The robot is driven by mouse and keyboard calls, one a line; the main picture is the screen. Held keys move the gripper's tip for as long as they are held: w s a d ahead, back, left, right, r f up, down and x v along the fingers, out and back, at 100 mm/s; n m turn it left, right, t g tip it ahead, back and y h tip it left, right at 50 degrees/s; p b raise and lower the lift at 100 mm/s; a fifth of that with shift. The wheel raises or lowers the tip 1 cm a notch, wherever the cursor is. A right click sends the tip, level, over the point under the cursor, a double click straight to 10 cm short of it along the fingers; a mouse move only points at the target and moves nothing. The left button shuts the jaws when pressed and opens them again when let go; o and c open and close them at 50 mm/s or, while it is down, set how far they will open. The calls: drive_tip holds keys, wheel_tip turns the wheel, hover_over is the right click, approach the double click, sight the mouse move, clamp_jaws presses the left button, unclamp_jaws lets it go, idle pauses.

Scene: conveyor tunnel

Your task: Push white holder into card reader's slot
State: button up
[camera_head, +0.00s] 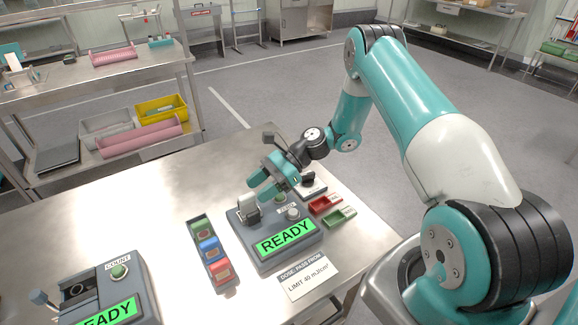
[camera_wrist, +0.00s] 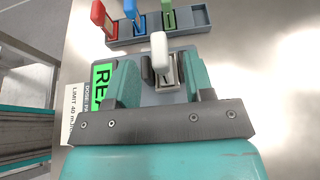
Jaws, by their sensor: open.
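The card reader (camera_head: 273,246) is a grey box with a green READY screen, standing on the steel table. The white holder (camera_head: 249,206) stands upright at the reader's slot on its back left part. In the wrist view the white holder (camera_wrist: 160,52) rises from the slot area beside a dark rounded part. How deep it sits I cannot tell. My gripper (camera_head: 277,178) is above and behind the reader, apart from the holder. In the wrist view my gripper (camera_wrist: 160,78) is open and empty, its fingers to either side of the line toward the holder.
A grey rack (camera_head: 210,253) with green, blue and red holders lies left of the reader. Small red (camera_head: 323,205) and green (camera_head: 340,217) trays sit to its right. A limit card (camera_head: 308,279) lies in front. A COUNT device (camera_head: 112,290) stands at front left.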

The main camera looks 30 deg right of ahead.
drive_tip(key=b+v, duration=0.3)
drive_tip(key=v, duration=1)
idle(0.5)
